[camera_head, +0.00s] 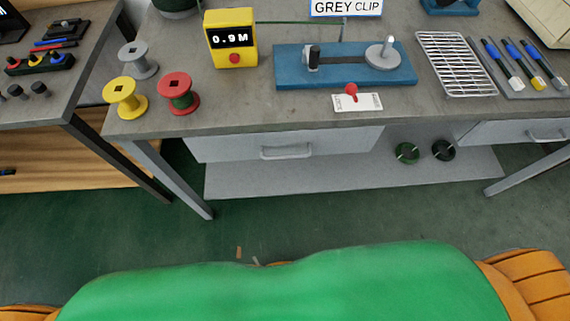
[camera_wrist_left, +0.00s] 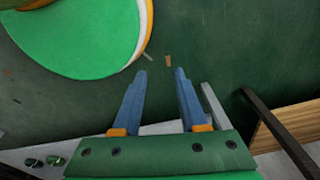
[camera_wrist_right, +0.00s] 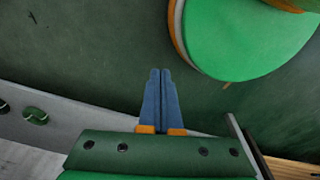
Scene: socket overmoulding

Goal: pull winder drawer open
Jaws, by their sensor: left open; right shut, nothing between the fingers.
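The blue winder (camera_head: 345,78) stands on the grey bench, with a post and a grey disc on it. Below it, under the bench edge, is a pale grey drawer (camera_head: 230,149) with a bar handle (camera_head: 287,152). The drawer looks shut; no inside shows. Neither gripper is in the head view. My left gripper (camera_wrist_left: 160,73) is open and empty over the green floor in the left wrist view. My right gripper (camera_wrist_right: 160,72) is shut and empty over the floor in the right wrist view. Neither touches the drawer, and its handle is not visible in the wrist views.
A second drawer (camera_head: 500,132) is at the right. A lower shelf (camera_head: 300,181) holds two dark green spools (camera_head: 407,153). Bench legs (camera_head: 178,178) flank the left side. Coloured spools (camera_head: 178,93) and a yellow display box (camera_head: 232,40) stand on the bench. The floor in front is mostly clear.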

